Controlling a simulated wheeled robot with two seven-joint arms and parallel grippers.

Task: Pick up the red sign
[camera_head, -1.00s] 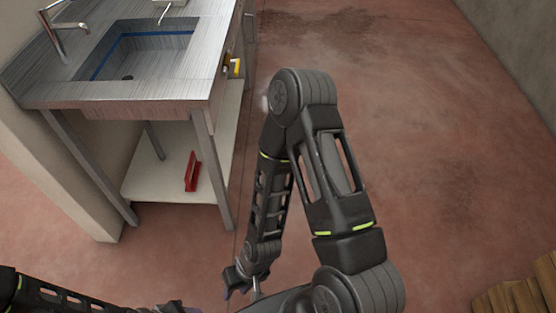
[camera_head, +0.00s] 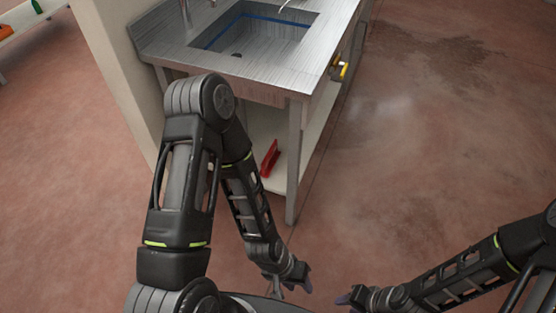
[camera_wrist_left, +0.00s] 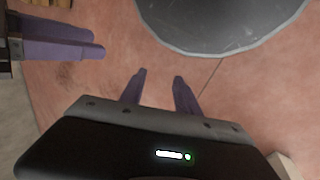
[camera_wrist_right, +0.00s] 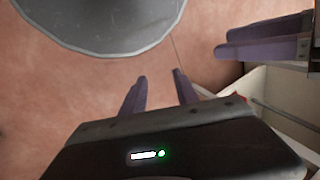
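The red sign (camera_head: 269,160) stands on the pale lower shelf (camera_head: 281,178) under the sink table. Its lower left part is close behind my left arm in the head view. My left gripper (camera_head: 308,284) is low in front of the table, apart from the sign. My right gripper (camera_head: 344,299) is just to its right, also away from the sign. In the left wrist view, my left fingers (camera_wrist_left: 157,86) are apart with nothing between them. In the right wrist view, my right fingers (camera_wrist_right: 160,85) are apart and empty. The sign is not clearly visible in either wrist view.
The steel sink table (camera_head: 262,62) has a leg (camera_head: 294,165) at its front corner, beside the shelf opening. A yellow handle (camera_head: 343,71) sticks out from its right side. A wall end (camera_head: 118,75) stands left of the table. The floor right of the table is clear.

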